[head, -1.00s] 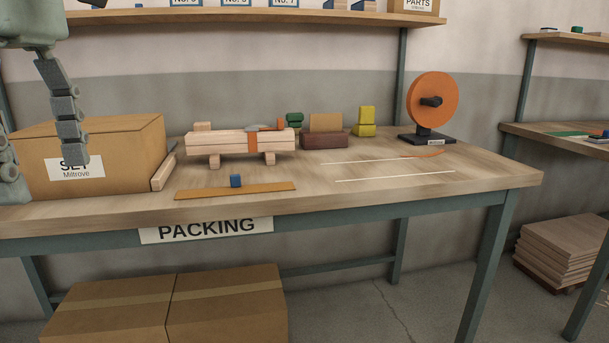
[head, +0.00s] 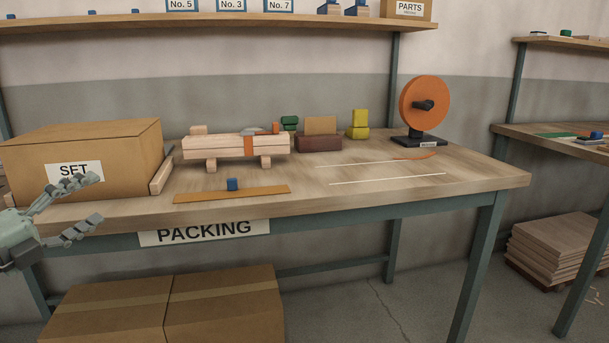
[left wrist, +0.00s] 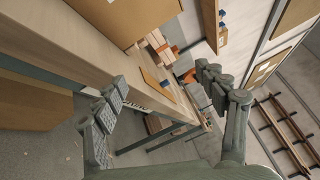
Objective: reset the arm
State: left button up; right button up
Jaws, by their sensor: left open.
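My left gripper (head: 98,204) is at the left edge of the head view, in front of the packing table's front edge and the cardboard box marked SET (head: 120,143). Its fingers point right and are spread apart with nothing between them. In the left wrist view the open fingers (left wrist: 160,95) frame the tilted table (left wrist: 85,45). My right gripper is in neither view.
Cartons (head: 220,300) stand below. The table's front right is mostly clear.

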pick_arm(q)
jog(key=s+a+f+n+g+y, duration=0.2)
jog(key=s+f+n+y, duration=0.15)
jog(key=f+n, duration=0.45)
jog(key=s+a+f+n+g+y, duration=0.15)
jog(key=f+n+y, duration=0.25)
jog(key=f, duration=0.8)
jog(key=s+a+f+n+g+y, duration=0.2)
jog(key=s+f+n+y, duration=0.3)
jog(key=f, duration=0.5)
jog(key=s+d+f+n+g+h+p, duration=0.1)
jog(key=s+d+f+n+g+h, duration=0.2)
jog(key=s+d+f, duration=1.4)
jog(key=s+f+n+g, duration=0.1)
jog(key=n+g, duration=0.3)
jog(key=g, duration=0.1)
jog(key=shift+n+g+h, duration=0.35)
jog(key=shift+n, duration=0.05)
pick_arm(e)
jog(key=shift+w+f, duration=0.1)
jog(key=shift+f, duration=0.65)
pick_arm(q)
jog(key=shift+f, duration=0.1)
